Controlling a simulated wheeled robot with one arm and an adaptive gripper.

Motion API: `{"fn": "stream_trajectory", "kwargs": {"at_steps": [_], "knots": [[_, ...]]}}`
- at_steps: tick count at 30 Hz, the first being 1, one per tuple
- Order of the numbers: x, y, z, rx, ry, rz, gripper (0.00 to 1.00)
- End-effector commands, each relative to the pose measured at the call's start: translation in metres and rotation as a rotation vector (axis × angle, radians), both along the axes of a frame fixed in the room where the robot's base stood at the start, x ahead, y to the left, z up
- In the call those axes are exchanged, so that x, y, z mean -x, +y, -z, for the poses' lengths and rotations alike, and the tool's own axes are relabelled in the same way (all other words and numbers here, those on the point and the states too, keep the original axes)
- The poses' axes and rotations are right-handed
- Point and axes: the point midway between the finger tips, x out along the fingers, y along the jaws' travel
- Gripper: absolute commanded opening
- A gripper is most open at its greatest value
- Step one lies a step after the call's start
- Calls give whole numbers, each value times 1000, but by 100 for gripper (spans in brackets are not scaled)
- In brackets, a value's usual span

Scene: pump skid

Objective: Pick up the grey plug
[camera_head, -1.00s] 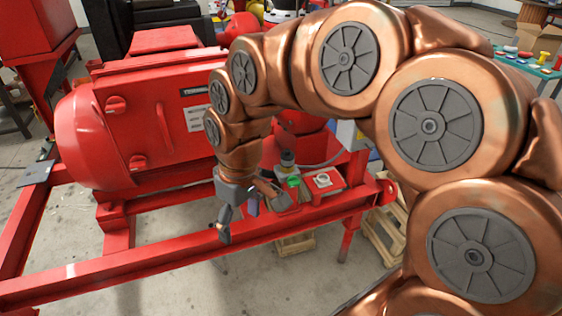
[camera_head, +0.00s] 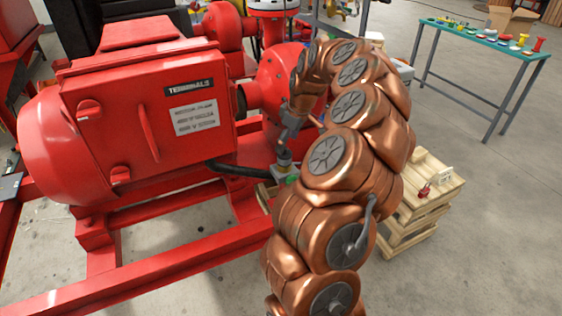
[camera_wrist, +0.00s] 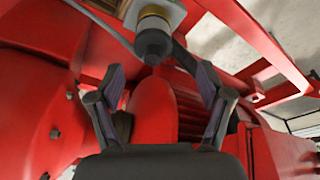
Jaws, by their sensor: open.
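The grey plug (camera_head: 284,157) is a dark, short cylinder standing on a small connector box beside the red motor in the head view. It also shows at the top of the wrist view (camera_wrist: 153,42), with a pale ring behind it and a cable at its left. My gripper (camera_wrist: 160,80) is open and empty in the wrist view. Its two fingers are spread wide, with the plug ahead of and between them, apart from both. In the head view my gripper (camera_head: 287,132) is small and partly hidden by my arm, just above the plug.
The red motor (camera_head: 140,130) stands to the left on a red frame (camera_head: 150,262). A wooden crate (camera_head: 425,195) stands on the floor at right. A green-topped table (camera_head: 490,38) with small coloured parts is at the back right. Open floor lies between them.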

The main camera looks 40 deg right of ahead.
Motion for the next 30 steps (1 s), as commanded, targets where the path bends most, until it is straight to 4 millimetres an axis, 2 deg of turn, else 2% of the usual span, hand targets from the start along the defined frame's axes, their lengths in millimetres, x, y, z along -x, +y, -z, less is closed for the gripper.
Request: {"fn": "stream_trajectory", "kwargs": {"at_steps": [6, 14, 24, 30], "knots": [[-3, -1, 19, -1, 4, 4, 78], [-10, -2, 33, -1, 3, 3, 78], [-23, -2, 69, -1, 3, -1, 78], [-24, -2, 70, 0, 2, -1, 78]]}}
